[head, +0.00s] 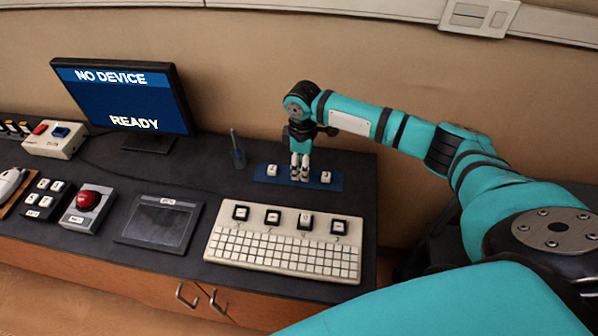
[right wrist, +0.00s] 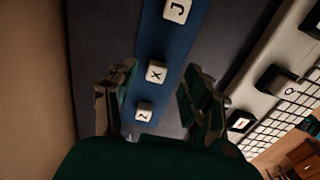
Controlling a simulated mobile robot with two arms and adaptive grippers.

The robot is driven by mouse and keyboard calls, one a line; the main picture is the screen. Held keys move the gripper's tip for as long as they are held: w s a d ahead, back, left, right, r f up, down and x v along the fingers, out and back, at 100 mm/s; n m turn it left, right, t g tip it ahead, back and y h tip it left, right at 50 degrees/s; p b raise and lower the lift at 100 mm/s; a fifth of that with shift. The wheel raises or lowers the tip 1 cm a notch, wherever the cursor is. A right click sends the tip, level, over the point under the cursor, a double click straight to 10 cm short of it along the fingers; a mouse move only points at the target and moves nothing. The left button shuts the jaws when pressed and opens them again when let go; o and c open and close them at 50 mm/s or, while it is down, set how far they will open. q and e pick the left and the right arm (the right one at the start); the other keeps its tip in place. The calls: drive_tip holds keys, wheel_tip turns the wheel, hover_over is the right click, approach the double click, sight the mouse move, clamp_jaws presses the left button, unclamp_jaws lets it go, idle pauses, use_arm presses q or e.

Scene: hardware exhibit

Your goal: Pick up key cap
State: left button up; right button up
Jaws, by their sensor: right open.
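A blue strip (head: 338,184) lies at the back right of the dark counter, with white key caps on it. One cap (head: 272,170) is at its left and one (head: 326,177) at its right; the middle is covered by my right gripper (head: 300,174). In the right wrist view the caps are lettered J (right wrist: 177,10), X (right wrist: 156,72) and Z (right wrist: 144,111). My right gripper (right wrist: 158,97) is open there, its fingers on either side of the strip, with X and Z showing between them. It holds nothing. My left gripper is out of view.
A white keyboard (head: 284,255) with several dark-framed square keys stands in front of the strip. A monitor (head: 125,98), tablet (head: 160,220) and red button box (head: 88,207) are further left. The wall is close behind.

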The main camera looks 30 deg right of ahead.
wheel_tip(320, 180, down, 2)
drive_tip(key=shift+w+d+f, duration=0.1)
drive_tip(key=shift+f, duration=0.4)
drive_tip(key=c, duration=0.8)
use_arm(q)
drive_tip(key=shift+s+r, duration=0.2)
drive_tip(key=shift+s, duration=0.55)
use_arm(e)
drive_tip(key=shift+o, duration=0.2)
